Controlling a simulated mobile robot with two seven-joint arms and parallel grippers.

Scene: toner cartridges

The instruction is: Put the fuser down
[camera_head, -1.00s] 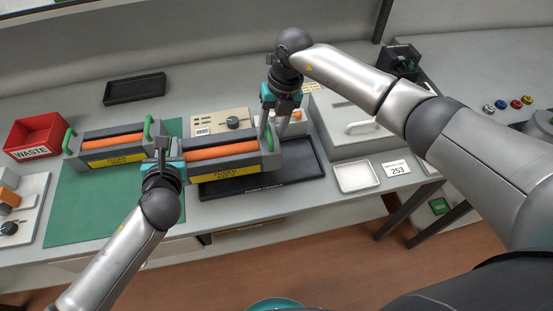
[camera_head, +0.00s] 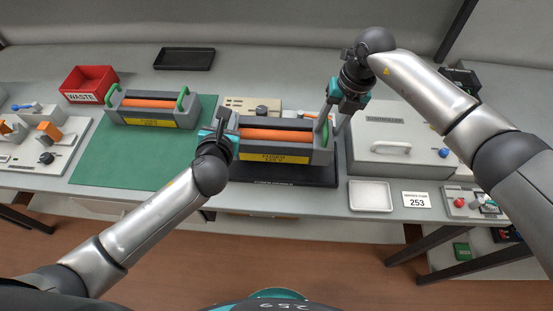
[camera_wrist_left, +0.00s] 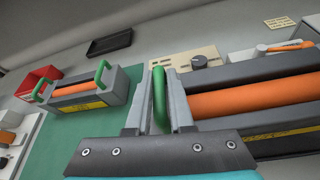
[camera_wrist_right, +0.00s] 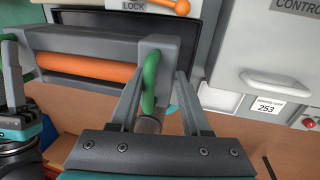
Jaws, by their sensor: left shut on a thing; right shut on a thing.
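A grey fuser with an orange roller (camera_head: 275,135) and a yellow label is held between my two grippers. It is over the black tray (camera_head: 300,180) at the table's front; I cannot tell whether it touches it. My left gripper (camera_head: 224,125) is shut on its left green handle (camera_wrist_left: 159,95). My right gripper (camera_head: 332,122) is shut on its right green handle (camera_wrist_right: 151,80). The fuser looks about level and hides most of the tray. A second, similar fuser (camera_head: 150,106) stands on the green mat (camera_head: 130,160) to the left, apart from my grippers.
A grey controller box (camera_head: 405,135) stands right of the tray, with a white dish (camera_head: 370,196) and a 253 card (camera_head: 416,200) in front. A red waste bin (camera_head: 88,82) and an empty black tray (camera_head: 185,58) are farther back.

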